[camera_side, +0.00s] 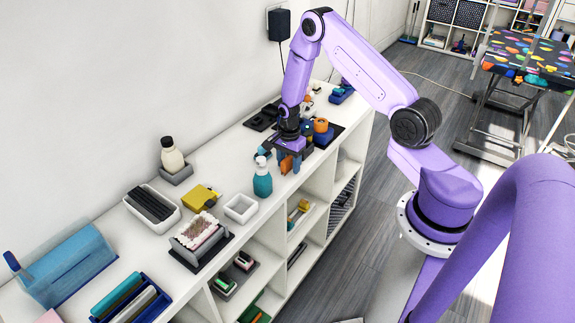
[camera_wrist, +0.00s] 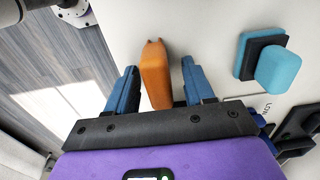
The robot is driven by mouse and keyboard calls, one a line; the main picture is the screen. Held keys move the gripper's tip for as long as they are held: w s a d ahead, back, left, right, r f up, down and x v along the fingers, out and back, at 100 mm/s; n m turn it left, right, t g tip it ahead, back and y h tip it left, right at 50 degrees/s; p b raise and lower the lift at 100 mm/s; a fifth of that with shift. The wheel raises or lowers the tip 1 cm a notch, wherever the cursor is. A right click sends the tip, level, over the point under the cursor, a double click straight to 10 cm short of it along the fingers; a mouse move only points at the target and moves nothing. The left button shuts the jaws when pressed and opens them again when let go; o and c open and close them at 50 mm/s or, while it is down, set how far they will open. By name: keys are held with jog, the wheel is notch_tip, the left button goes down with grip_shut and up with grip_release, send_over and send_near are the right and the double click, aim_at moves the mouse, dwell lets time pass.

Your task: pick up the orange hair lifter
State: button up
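The orange hair lifter (camera_wrist: 155,75) stands between the two blue fingers of my gripper (camera_wrist: 158,85) in the wrist view. A gap shows on each side of it, so the fingers are open around it and not closed on it. In the side view the orange lifter (camera_side: 286,165) shows just under my gripper (camera_side: 287,158), low over the white shelf top. Its lower end is hard to make out there.
A teal and black block (camera_wrist: 278,65) lies to the right in the wrist view. Orange and blue round items (camera_side: 320,130) stand in a black holder to the right.

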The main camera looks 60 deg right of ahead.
aim_at(289, 157)
grip_shut()
jog(key=shift+r, duration=0.45)
notch_tip(289, 157, up, 2)
jog(key=shift+r, duration=0.1)
jog(key=s+a+r, duration=0.4)
jog(key=s+r, duration=0.6)
jog(key=s, duration=0.3)
jog(key=shift+s+a, duration=0.15)
jog(key=shift+s, duration=0.05)
